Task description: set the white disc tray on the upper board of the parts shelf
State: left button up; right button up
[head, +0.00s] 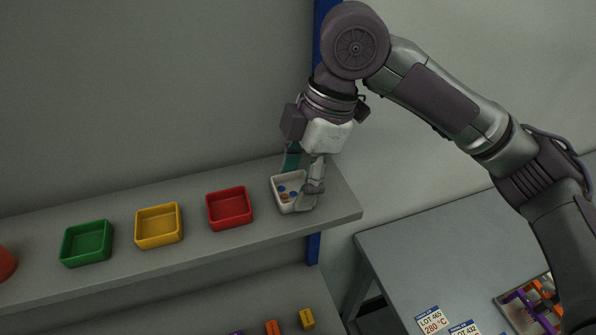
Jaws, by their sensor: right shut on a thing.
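The white disc tray (280,203) is a small white box with blue and brown discs in it. It is at the right end of the upper board (190,262) of the parts shelf, right of the red tray. My right gripper (306,200) reaches down from above and is shut on the white tray's right side. The tray looks level and at the board's surface; whether it rests fully on it I cannot tell. My left gripper is not in view.
A red tray (229,208), a yellow tray (159,226) and a green tray (87,243) stand on the upper board. Small orange (272,327) and yellow (307,319) pieces lie on the lower board. A grey table (430,260) with lot cards (432,321) stands at the right.

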jog(key=o, duration=1)
jog(key=shift+f, duration=0.1)
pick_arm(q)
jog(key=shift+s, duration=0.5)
pick_arm(e)
jog(key=shift+w+d+r+b, duration=0.15)
jog(key=shift+r+b, duration=0.15)
jog(key=shift+r, duration=0.25)
pick_arm(q)
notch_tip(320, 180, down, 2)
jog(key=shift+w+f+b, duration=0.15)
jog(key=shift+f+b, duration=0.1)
jog(key=shift+b, duration=0.8)
pick_arm(e)
jog(key=s+v, duration=0.1)
jog(key=v, duration=1)
jog(key=shift+w, duration=0.35)
